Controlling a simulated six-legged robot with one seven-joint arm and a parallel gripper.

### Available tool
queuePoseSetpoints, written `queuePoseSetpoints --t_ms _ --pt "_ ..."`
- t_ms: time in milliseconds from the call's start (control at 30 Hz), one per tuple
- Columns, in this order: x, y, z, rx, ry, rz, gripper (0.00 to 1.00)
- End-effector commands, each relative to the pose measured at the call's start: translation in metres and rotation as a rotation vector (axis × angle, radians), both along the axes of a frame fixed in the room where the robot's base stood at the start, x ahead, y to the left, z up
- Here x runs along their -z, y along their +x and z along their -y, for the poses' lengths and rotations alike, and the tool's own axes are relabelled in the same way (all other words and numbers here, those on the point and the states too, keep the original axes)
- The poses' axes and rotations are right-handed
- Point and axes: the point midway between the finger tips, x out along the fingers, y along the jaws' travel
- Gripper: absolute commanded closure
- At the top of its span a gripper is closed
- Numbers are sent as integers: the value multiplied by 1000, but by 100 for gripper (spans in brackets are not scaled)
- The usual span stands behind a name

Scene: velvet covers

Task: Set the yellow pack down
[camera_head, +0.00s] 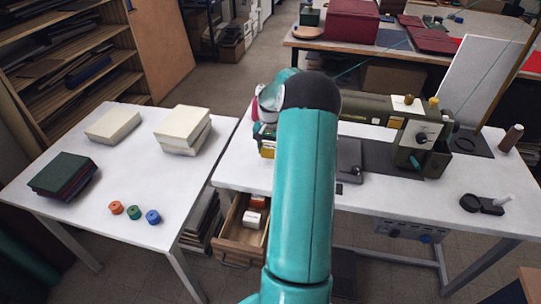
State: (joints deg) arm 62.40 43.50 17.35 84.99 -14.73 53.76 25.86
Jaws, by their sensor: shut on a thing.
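My teal arm rises through the middle of the head view and bends at a dark joint. A teal and whitish part of it shows just left of the joint. A small yellow item (268,153), perhaps the yellow pack, shows at the arm's left edge, below a dark green item (264,131). The arm cuts it off, so I cannot tell whether it rests on the white sewing table (240,170) or is held.
A green sewing machine (430,125) stands right of my arm. The left table (110,190) bears cream blocks (182,130), dark books (63,176) and three small spools (134,212), with bare room between. An open drawer (240,236) juts out below the sewing table.

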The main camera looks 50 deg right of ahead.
Motion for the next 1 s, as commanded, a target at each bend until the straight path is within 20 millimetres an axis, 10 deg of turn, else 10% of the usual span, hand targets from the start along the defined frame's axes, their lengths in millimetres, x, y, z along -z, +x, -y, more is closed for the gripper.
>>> queuePoseSetpoints --t_ms 733,767,867,1000 --pt "43 4 8 1 0 0 66" --pt "43 4 8 1 0 0 42" --pt "43 4 8 1 0 0 23" --pt "43 3 8 1 0 0 22"
